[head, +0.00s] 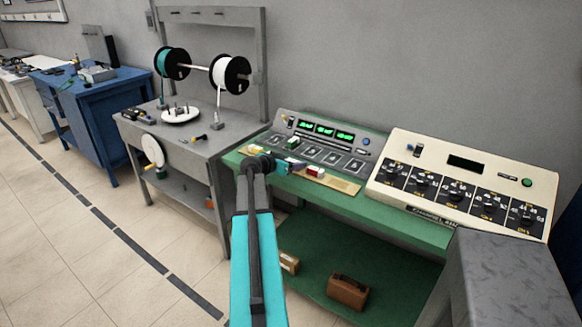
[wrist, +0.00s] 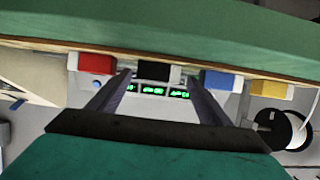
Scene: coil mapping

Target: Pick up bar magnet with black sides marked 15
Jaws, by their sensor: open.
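The bar magnet with black sides (wrist: 154,71) shows in the wrist view with a white part beside the black. It lies along the edge of a wooden board (wrist: 60,46). My gripper (wrist: 157,80) is open and empty, with one finger on each side of the black magnet in the picture. I cannot tell how far the fingertips reach around it. No number is readable on it. In the head view my gripper (head: 290,167) is over the board and hides the black magnet.
A red magnet (wrist: 97,63) is left of the black one; blue (wrist: 221,80) and yellow (wrist: 269,88) magnets are to its right. The board lies on a green bench (head: 350,212). Behind it stands a grey panel (head: 352,129) with green displays. A cream dial console (head: 480,170) stands to the right.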

